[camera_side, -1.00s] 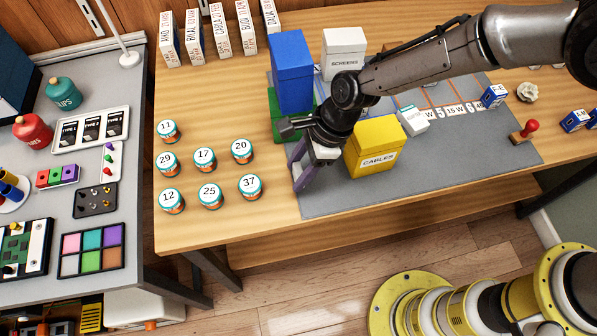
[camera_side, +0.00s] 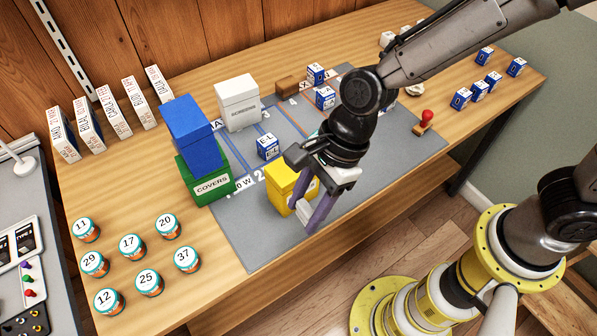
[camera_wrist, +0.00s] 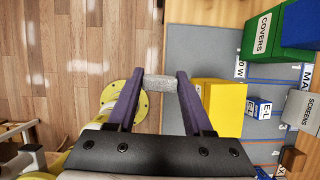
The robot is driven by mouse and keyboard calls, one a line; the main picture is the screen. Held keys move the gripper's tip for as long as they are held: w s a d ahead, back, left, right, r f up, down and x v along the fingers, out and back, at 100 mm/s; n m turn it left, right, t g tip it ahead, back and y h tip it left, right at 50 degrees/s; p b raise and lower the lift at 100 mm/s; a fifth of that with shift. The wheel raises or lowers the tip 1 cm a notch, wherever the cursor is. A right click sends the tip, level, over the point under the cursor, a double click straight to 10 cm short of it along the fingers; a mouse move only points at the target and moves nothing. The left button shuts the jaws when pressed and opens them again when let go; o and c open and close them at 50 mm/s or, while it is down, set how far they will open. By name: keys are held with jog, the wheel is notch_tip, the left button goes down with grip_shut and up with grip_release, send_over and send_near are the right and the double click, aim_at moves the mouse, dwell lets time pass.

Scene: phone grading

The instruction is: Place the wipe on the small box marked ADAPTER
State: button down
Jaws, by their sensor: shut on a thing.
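My gripper (camera_side: 305,212) is shut on a pale grey piece (camera_wrist: 160,88), apparently the wipe, held crosswise between the purple fingertips. The piece also shows as a light patch between the fingers in the side view (camera_side: 304,207). The gripper is beside the yellow box (camera_side: 284,190), near the front edge of the grey mat. In the wrist view the yellow box (camera_wrist: 222,105) is just right of the fingers. No ADAPTER label can be read in any view. Part of the mat behind the gripper is hidden.
A blue box (camera_side: 190,130) stands on the green COVERS box (camera_side: 205,177). The white SCREENS box (camera_side: 238,105) and a blue-and-white E-L box (camera_side: 268,146) are on the mat (camera_side: 255,235). Numbered cans (camera_side: 149,283) stand left. A red-handled stamp (camera_side: 425,122) is right.

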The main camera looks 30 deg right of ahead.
jog(key=w+d+r+m+t, duration=0.1)
jog(key=w+d+m, duration=0.15)
jog(key=d, duration=0.45)
jog(key=w+d+r+m+t+h, duration=0.1)
jog(key=d+m, duration=0.2)
jog(key=d, duration=0.5)
jog(key=w+d+r+m+t, duration=0.1)
jog(key=w+d+r+m, duration=0.15)
jog(key=d, duration=0.45)
jog(key=shift+m, duration=0.3)
jog(key=w+a+f, duration=0.1)
jog(key=w+f, duration=0.2)
jog(key=w, duration=0.1)
jog(key=w+a+f, duration=0.1)
jog(key=w+f, duration=0.2)
jog(key=w, duration=0.1)
jog(key=w+a+f, duration=0.1)
jog(key=w+f, duration=0.3)
jog(key=shift+w, duration=0.3)
jog(key=shift+w+a+f, duration=0.1)
jog(key=shift+w+f, duration=0.1)
jog(key=shift+f, duration=0.8)
jog(key=shift+w+f, duration=0.15)
jog(key=shift+f, duration=0.8)
jog(key=shift+f, duration=0.2)
jog(key=shift+c, duration=1.5)
grip_release()
jog(key=shift+r, duration=0.2)
